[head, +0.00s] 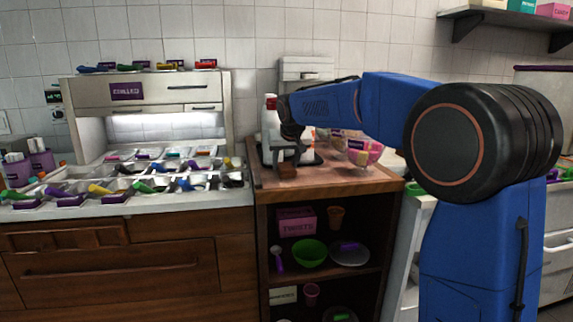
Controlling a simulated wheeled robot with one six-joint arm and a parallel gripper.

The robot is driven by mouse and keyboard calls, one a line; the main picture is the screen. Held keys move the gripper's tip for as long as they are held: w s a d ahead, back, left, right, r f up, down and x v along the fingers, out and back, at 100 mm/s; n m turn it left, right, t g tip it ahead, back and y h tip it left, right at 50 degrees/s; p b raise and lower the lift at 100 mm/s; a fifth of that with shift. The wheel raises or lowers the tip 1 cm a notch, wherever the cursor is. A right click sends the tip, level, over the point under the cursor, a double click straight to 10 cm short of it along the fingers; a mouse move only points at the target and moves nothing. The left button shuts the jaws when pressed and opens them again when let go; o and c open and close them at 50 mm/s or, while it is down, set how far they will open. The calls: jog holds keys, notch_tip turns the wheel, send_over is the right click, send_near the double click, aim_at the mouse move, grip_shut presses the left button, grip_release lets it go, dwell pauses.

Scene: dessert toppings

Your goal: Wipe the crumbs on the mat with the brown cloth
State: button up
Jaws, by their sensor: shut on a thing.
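My gripper (286,157) points down at the left part of the wooden counter top (343,178), low over its surface. It is shut on a small brown thing, seemingly the brown cloth, which blends with the wood and is mostly hidden by the fingers. Crumbs are too small to make out.
A white bottle with a red cap (270,121) stands close behind the gripper. A pink bowl (366,152) stands at the right of the counter. The toppings station (150,92) with several scoops is at left. The front right of the counter top is clear.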

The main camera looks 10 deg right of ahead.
aim_at(285, 164)
jog(key=shift+w, duration=0.55)
jog(key=shift+w+r, duration=0.1)
jog(key=shift+r, duration=2.85)
notch_tip(285, 164, up, 3)
jog(key=shift+s+f, duration=0.1)
jog(key=shift+s, duration=0.1)
